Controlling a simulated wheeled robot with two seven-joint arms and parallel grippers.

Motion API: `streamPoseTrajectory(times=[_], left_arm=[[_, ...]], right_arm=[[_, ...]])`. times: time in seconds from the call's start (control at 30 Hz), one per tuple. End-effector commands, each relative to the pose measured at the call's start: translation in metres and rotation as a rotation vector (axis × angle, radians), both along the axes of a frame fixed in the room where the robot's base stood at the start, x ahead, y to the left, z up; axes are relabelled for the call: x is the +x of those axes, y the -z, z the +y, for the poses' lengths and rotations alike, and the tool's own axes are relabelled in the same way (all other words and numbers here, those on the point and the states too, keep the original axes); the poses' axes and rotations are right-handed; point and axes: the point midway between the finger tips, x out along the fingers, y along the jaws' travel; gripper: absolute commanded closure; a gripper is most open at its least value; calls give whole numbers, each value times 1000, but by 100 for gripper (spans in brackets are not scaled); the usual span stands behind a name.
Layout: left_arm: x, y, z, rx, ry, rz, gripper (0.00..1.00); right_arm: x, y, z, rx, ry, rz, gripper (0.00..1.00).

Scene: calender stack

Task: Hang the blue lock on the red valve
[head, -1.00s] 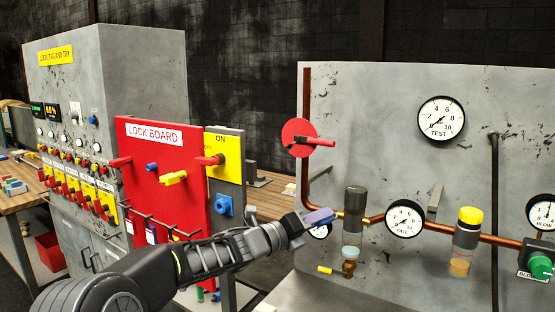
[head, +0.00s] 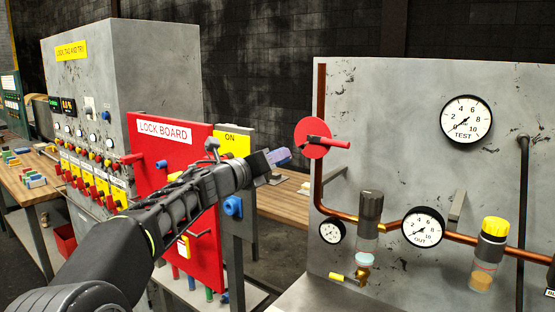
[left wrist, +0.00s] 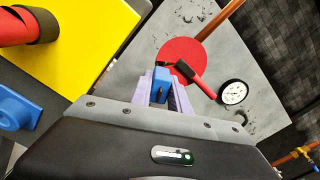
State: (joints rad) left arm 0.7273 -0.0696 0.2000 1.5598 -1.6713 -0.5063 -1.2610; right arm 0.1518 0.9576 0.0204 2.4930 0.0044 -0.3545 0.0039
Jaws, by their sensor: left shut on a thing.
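The red valve (head: 314,138) is a red disc with a red handle, on the copper pipe at the left edge of the grey panel. It also shows in the left wrist view (left wrist: 178,55), beyond my fingers. My left gripper (head: 277,157) is raised just left of the valve in the head view, apart from it in the picture. In the left wrist view its purple fingers are shut on the blue lock (left wrist: 161,86). The lock's shackle is hard to make out. My right gripper is in neither view.
The red lock board (head: 150,150) stands behind my left arm, with a yellow ON plate (head: 236,141) beside it. Gauges, including the TEST gauge (head: 466,120), and a copper pipe (head: 337,213) are on the grey panel. A wooden table (head: 285,200) lies behind the gap.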

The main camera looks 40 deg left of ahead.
Motion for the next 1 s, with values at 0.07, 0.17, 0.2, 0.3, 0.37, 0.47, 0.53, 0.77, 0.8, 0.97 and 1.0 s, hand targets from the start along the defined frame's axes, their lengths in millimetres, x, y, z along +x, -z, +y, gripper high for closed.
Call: streamPoseTrajectory(times=[0.07,0.17,0.2,0.3,0.37,0.47,0.53,0.77,0.8,0.97,1.0], left_arm=[[3,-2,-1,0,1,-3,100],[9,-2,0,-1,1,-3,100],[13,-2,0,-1,1,-2,100],[21,-2,0,-1,2,-2,100],[26,-2,0,-2,2,-2,100],[32,-2,0,0,1,-3,100],[36,-1,0,0,1,-2,100],[40,-1,0,0,1,-3,100],[40,-1,0,0,1,-3,100],[40,-1,0,0,1,-3,81],[40,-1,0,0,1,-3,84]], right_arm=[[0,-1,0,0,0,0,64],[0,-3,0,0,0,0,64],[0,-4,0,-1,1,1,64],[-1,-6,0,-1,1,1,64],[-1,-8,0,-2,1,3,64],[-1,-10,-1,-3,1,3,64],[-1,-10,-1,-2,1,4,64],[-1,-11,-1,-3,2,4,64],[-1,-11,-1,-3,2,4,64],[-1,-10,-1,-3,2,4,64],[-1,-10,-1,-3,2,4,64]])
